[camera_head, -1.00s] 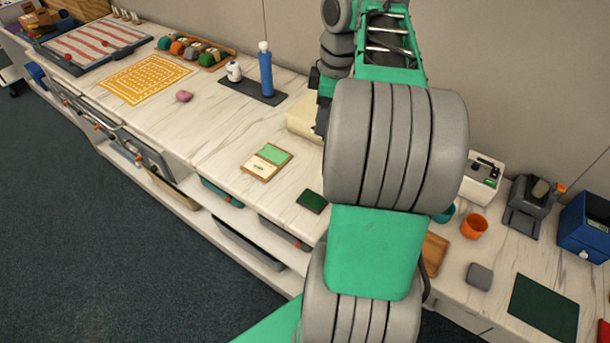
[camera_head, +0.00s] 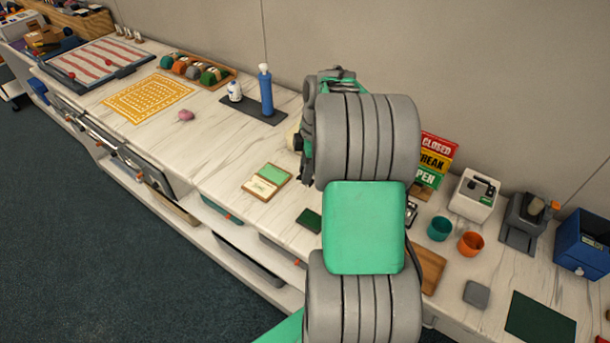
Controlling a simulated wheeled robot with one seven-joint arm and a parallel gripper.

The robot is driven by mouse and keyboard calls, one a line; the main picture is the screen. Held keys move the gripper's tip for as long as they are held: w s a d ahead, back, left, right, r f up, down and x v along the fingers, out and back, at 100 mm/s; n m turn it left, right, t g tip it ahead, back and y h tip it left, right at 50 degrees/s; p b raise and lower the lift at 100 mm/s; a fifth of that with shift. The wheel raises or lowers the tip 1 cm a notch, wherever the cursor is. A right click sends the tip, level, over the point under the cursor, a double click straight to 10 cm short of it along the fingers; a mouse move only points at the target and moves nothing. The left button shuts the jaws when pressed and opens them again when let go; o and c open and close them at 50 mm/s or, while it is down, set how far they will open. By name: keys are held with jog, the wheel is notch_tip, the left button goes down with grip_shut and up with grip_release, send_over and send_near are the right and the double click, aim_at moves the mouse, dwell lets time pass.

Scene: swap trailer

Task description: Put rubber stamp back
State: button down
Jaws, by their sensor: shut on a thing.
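My arm's large grey and green links fill the middle of the head view, and its far links fold down behind them. My gripper's fingers are hidden behind these links, so what is between them does not show. I cannot make out a rubber stamp anywhere. A small dark green pad (camera_head: 309,220) lies on the worktop just left of my arm. A wooden board with a green and cream card (camera_head: 267,181) lies farther left. A pale object (camera_head: 292,134) shows partly at the left edge of my far links; most of it is covered.
The long marble worktop (camera_head: 215,155) runs along the wall. A blue bottle (camera_head: 266,90) stands on a dark mat at the back. A teal cup (camera_head: 440,229), an orange cup (camera_head: 471,244) and a white device (camera_head: 474,195) stand right of my arm. Drawers and shelves lie below the front edge.

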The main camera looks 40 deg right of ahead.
jog(key=f, duration=0.2)
jog(key=w+f+p, duration=0.1)
jog(key=f, duration=0.1)
jog(key=shift+d, duration=0.2)
jog(key=shift+f, duration=0.45)
jog(key=c, duration=1.2)
grip_release()
jog(key=shift+r, duration=0.1)
